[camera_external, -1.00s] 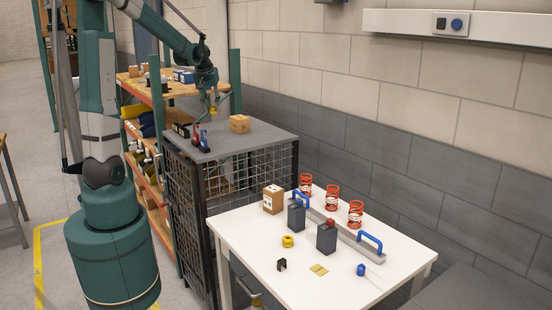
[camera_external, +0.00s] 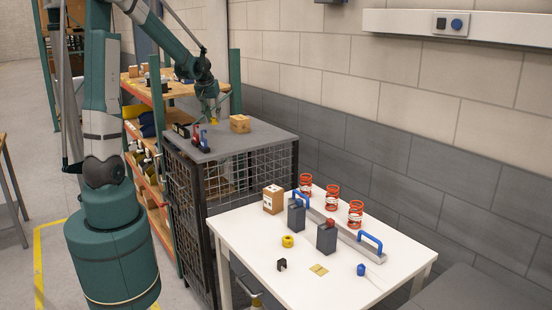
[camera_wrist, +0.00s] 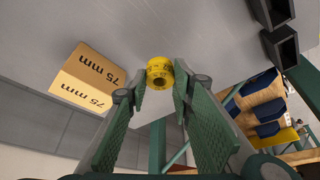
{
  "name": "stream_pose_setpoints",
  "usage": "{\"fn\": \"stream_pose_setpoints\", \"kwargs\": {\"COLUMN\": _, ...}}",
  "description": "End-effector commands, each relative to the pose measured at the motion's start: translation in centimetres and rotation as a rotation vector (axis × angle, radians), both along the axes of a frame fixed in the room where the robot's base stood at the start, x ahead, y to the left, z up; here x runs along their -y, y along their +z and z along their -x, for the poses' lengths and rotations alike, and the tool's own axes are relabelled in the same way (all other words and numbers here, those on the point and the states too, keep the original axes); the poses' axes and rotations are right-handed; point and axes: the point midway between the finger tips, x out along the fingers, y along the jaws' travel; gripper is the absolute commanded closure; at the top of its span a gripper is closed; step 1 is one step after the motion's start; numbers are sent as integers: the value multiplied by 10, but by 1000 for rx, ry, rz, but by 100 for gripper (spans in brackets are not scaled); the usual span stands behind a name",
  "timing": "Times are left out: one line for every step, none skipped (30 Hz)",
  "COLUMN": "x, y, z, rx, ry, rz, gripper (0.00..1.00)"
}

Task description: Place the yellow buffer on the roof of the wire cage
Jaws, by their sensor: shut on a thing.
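A yellow buffer (camera_wrist: 159,73), a short ring with dark marks, is between the fingertips of my gripper (camera_wrist: 157,82) in the wrist view. My gripper (camera_external: 212,108) is shut on it and points down over the roof (camera_external: 250,146) of the wire cage (camera_external: 232,180), a flat grey plate. In the external view the held yellow buffer (camera_external: 213,121) is small and very near the roof; I cannot tell whether it touches. A second yellow ring-shaped piece (camera_external: 287,241) lies on the white table.
On the roof, a cardboard box (camera_external: 239,123) stands right of my gripper; in the wrist view the box (camera_wrist: 90,76) reads "75 mm". The front and right of the roof are clear.

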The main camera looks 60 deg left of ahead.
Motion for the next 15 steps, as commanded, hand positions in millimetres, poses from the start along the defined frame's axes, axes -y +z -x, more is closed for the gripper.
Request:
{"fn": "stream_pose_setpoints", "kwargs": {"x": 0, "y": 0, "z": 0, "rx": 0, "ry": 0, "rz": 0, "gripper": 87}}
{"fn": "stream_pose_setpoints", "kwargs": {"x": 0, "y": 0, "z": 0, "rx": 0, "ry": 0, "rz": 0, "gripper": 87}}
{"fn": "stream_pose_setpoints", "kwargs": {"x": 0, "y": 0, "z": 0, "rx": 0, "ry": 0, "rz": 0, "gripper": 87}}
{"fn": "stream_pose_setpoints", "kwargs": {"x": 0, "y": 0, "z": 0, "rx": 0, "ry": 0, "rz": 0, "gripper": 87}}
{"fn": "stream_pose_setpoints", "kwargs": {"x": 0, "y": 0, "z": 0, "rx": 0, "ry": 0, "rz": 0, "gripper": 87}}
{"fn": "stream_pose_setpoints", "kwargs": {"x": 0, "y": 0, "z": 0, "rx": 0, "ry": 0, "rz": 0, "gripper": 87}}
{"fn": "stream_pose_setpoints", "kwargs": {"x": 0, "y": 0, "z": 0, "rx": 0, "ry": 0, "rz": 0, "gripper": 87}}
{"fn": "stream_pose_setpoints", "kwargs": {"x": 0, "y": 0, "z": 0, "rx": 0, "ry": 0, "rz": 0, "gripper": 87}}
{"fn": "stream_pose_setpoints", "kwargs": {"x": 0, "y": -1, "z": 0, "rx": 0, "ry": 0, "rz": 0, "gripper": 87}}
{"fn": "stream_pose_setpoints", "kwargs": {"x": 0, "y": -3, "z": 0, "rx": 0, "ry": 0, "rz": 0, "gripper": 87}}
{"fn": "stream_pose_setpoints", "kwargs": {"x": 0, "y": -5, "z": 0, "rx": 0, "ry": 0, "rz": 0, "gripper": 87}}
{"fn": "stream_pose_setpoints", "kwargs": {"x": 0, "y": -7, "z": 0, "rx": 0, "ry": 0, "rz": 0, "gripper": 87}}
{"fn": "stream_pose_setpoints", "kwargs": {"x": 0, "y": -10, "z": 0, "rx": 0, "ry": 0, "rz": 0, "gripper": 87}}
{"fn": "stream_pose_setpoints", "kwargs": {"x": 0, "y": -13, "z": 0, "rx": 0, "ry": 0, "rz": 0, "gripper": 87}}
{"fn": "stream_pose_setpoints", "kwargs": {"x": 0, "y": -17, "z": 0, "rx": 0, "ry": 0, "rz": 0, "gripper": 87}}
